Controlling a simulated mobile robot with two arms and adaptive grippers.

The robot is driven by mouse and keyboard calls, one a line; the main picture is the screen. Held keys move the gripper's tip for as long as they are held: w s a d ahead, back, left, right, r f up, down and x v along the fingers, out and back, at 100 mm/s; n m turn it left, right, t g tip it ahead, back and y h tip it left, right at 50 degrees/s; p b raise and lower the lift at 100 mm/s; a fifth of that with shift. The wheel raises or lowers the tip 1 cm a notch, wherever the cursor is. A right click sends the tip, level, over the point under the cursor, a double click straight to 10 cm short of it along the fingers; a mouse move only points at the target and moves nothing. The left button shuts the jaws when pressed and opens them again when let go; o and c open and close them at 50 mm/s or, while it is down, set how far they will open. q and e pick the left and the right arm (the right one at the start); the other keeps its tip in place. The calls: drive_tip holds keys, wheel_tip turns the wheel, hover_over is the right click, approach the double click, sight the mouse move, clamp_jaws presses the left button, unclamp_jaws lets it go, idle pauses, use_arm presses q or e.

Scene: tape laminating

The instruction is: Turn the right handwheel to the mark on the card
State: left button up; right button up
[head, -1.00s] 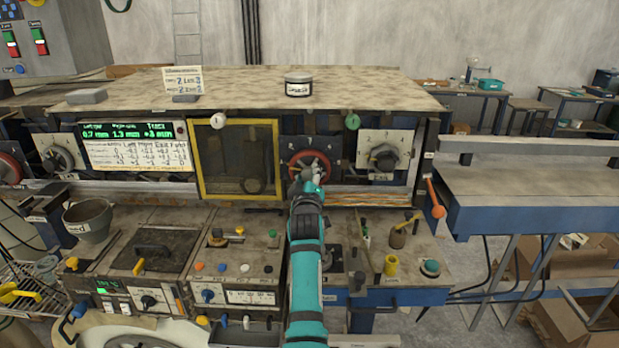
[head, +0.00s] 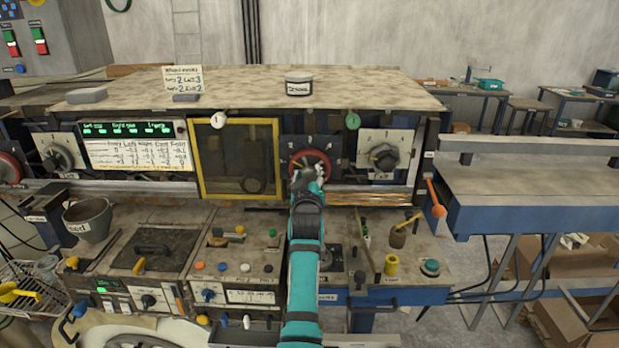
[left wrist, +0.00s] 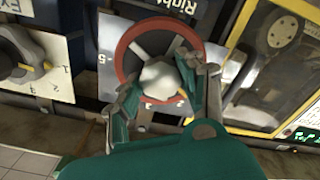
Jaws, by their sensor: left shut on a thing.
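The right handwheel (head: 322,157) has a red rim and sits on a dark plate with numbers around it. It also shows in the left wrist view (left wrist: 125,48), with a pale hub knob (left wrist: 163,82) and a "Right" label above. My left gripper (head: 308,180) is at the front of the wheel. In the left wrist view its fingers (left wrist: 165,88) are on either side of the hub, closed on it. The numbers 2 and 3 show below the hub there. The card (head: 182,79) stands on the machine top; it seems to read 2 for right. My right gripper is out of view.
A yellow-framed window (head: 238,160) is left of the wheel. A dial with a dark knob (head: 384,157) is to its right. A green display (head: 130,130) shows readings too blurred to read.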

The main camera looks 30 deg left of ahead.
sight(310, 171)
use_arm(q)
drive_tip(key=shift+m, duration=1.7)
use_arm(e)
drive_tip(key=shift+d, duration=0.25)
use_arm(q)
drive_tip(key=shift+r, duration=0.1)
drive_tip(key=o, duration=0.9)
drive_tip(key=shift+o, duration=1.4)
drive_tip(key=shift+w, duration=0.1)
wheel_tip(310, 171, up, 10)
drive_tip(key=shift+f, duration=0.1)
drive_tip(key=shift+f, duration=0.15)
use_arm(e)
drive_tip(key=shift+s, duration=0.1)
